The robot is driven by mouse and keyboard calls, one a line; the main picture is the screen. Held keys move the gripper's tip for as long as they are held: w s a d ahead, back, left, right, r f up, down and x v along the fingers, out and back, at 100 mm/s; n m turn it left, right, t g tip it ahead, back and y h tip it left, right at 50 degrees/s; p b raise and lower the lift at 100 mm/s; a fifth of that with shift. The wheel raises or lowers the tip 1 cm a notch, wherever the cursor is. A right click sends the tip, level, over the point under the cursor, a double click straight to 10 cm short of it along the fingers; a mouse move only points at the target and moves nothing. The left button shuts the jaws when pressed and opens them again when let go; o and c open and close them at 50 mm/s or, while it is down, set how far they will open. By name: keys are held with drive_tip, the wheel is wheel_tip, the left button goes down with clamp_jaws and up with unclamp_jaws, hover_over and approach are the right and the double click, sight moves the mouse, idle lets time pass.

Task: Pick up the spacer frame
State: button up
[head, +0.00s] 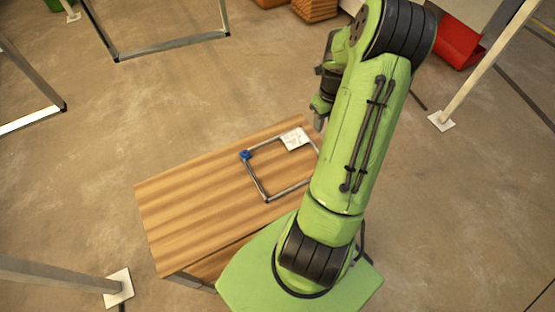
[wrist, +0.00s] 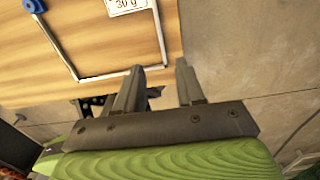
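The spacer frame (head: 255,179) is a thin grey rectangular frame with dark corners. It lies flat on the wooden table (head: 185,205), its right part hidden behind my arm in the head view. In the wrist view the frame (wrist: 110,75) has a near corner that appears between my fingertips. A blue piece (head: 245,155) sits at one corner, and a white label (head: 294,139) reading "30 g" in the wrist view lies by the far side. My gripper (wrist: 159,65) is open, its two fingers apart. I cannot tell its height above the frame.
The table's edge runs close by my fingers, with concrete floor (wrist: 235,50) beyond it. Metal frame stands (head: 170,46) are on the floor at the upper left. A red bin (head: 458,42) is at the upper right. The table's left half is clear.

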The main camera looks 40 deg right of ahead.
sight(318, 151)
wheel_tip(318, 151, down, 14)
drive_tip(key=b, duration=0.3)
drive_tip(key=shift+w+f, duration=0.15)
clamp_jaws()
